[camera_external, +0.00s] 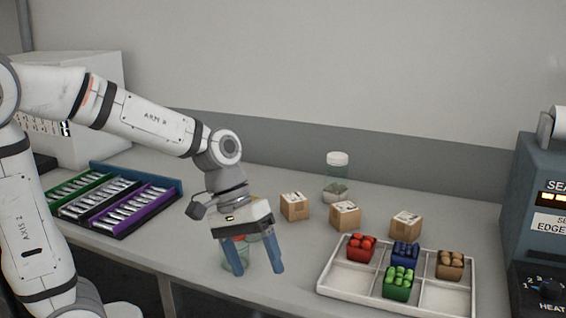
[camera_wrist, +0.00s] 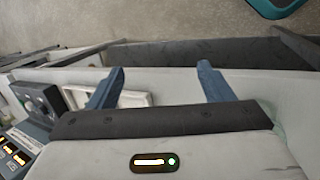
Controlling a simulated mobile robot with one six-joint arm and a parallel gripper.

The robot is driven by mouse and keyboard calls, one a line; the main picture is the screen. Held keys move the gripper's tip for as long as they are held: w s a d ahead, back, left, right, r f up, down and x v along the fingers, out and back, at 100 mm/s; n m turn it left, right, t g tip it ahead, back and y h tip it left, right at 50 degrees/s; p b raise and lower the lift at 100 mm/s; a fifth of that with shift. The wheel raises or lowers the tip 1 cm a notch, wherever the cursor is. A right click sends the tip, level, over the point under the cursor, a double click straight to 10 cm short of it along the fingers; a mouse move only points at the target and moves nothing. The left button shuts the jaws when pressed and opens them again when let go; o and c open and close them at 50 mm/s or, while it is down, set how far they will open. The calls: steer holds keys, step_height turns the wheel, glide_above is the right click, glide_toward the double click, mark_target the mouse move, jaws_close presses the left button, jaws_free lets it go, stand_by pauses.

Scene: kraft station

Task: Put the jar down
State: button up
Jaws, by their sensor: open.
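A clear greenish glass jar (camera_external: 243,252) stands on the table near its front edge, partly hidden behind my gripper (camera_external: 259,270). Something red shows near its top. My gripper points down with its two blue fingers spread, and nothing is held between them. In the wrist view my gripper (camera_wrist: 161,69) is also open and empty. A faint greenish edge, perhaps the jar (camera_wrist: 272,115), shows outside the right finger.
Several small cardboard boxes (camera_external: 345,216) stand right of my gripper. A white divided tray (camera_external: 345,277) holds red, blue, green and brown baskets. A rack of colored bins (camera_external: 115,210) is at left, a blue sealing machine (camera_external: 535,190) at right. The table's front edge is close.

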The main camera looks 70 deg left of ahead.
steer(key=s+a+f+m+y, duration=0.1)
steer(key=s+m+y, duration=0.3)
steer(key=s+m, duration=0.3)
steer(key=shift+s+a+f+m+y, duration=0.2)
steer(key=shift+s+m+y, duration=0.15)
steer(key=shift+s, duration=0.55)
step_height(320, 180, up, 4)
steer(key=p, duration=0.4)
steer(key=shift+s+r, duration=0.1)
steer(key=shift+r, duration=0.05)
